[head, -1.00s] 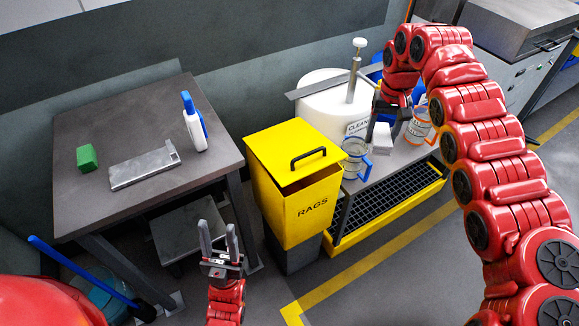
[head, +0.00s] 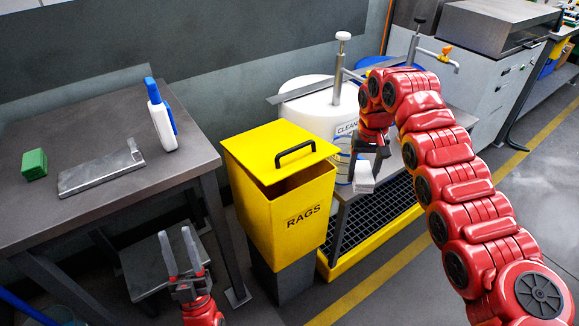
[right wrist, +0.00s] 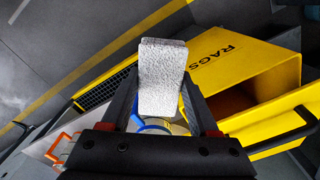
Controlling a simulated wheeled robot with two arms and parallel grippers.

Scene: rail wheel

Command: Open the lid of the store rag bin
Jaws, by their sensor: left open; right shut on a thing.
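The yellow rag bin (head: 285,215), lettered RAGS, stands in the middle of the head view. Its yellow lid (head: 262,148) has a black handle (head: 296,152); a dark opening shows below the lid's front edge. The bin also shows at the right of the right wrist view (right wrist: 240,60). My right gripper (head: 366,162) is shut on a pale, rough-textured block (right wrist: 162,75), held in the air right of the bin, apart from it. My left gripper (head: 178,236) is open and empty, pointing up, left of the bin and below the lid's height.
A grey table (head: 100,205) at the left carries a spray bottle (head: 160,115), a metal plate (head: 100,170) and a green block (head: 34,164). A white drum (head: 310,98) stands behind the bin.

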